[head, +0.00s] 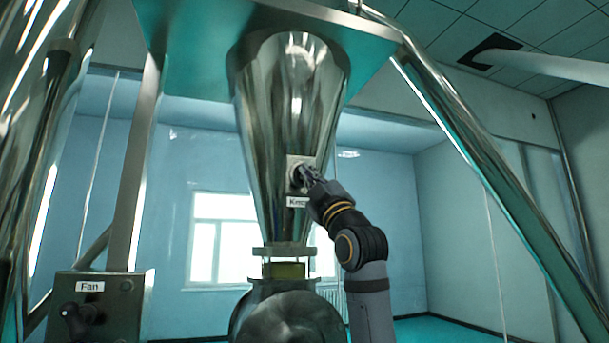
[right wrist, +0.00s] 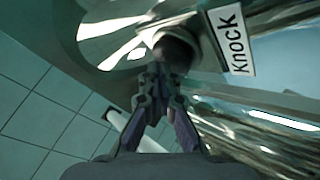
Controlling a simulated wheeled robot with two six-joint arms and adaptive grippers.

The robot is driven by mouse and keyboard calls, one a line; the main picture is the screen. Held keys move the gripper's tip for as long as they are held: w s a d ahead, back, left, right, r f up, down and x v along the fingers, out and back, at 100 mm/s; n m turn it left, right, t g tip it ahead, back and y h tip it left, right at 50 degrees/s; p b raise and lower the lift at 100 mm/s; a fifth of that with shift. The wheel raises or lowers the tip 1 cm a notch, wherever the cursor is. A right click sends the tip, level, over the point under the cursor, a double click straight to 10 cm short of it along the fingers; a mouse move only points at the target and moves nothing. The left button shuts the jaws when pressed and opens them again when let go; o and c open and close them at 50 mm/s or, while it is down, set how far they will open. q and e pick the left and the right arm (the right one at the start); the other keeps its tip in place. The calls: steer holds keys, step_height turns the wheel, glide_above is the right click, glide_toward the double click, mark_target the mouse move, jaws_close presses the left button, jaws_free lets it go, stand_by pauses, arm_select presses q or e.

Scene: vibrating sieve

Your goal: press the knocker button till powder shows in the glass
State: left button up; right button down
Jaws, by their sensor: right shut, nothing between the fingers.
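The knocker button sits on a pale plate (head: 298,162) on the front of the shiny steel hopper (head: 285,110). In the right wrist view the dark round button (right wrist: 178,48) is beside the white "Knock" label (right wrist: 231,40). My right gripper (head: 304,173) is shut and empty, its fingertips at the button; I cannot tell whether they touch or press it. The fingertips hide part of the button in the head view. The sight glass (head: 284,270) below the hopper's neck shows a dull yellow-olive band. My left gripper is not in view.
A control box with a "Fan" label (head: 90,286) and a dark knob (head: 80,318) stands at lower left. Steel frame legs (head: 495,170) flank the hopper. A rounded metal housing (head: 288,318) is below the glass. The space right of my right arm looks free up to the slanted leg.

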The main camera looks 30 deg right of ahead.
steer(key=shift+s+f, duration=0.2)
steer(key=shift+s, duration=0.15)
steer(key=shift+s+a+r, duration=0.1)
steer(key=shift+s, duration=0.1)
steer(key=s+b, duration=0.1)
steer(key=s, duration=0.1)
steer(key=s+a, duration=0.1)
steer(key=s, duration=0.1)
steer(key=shift+s+b, duration=0.35)
stand_by(0.7)
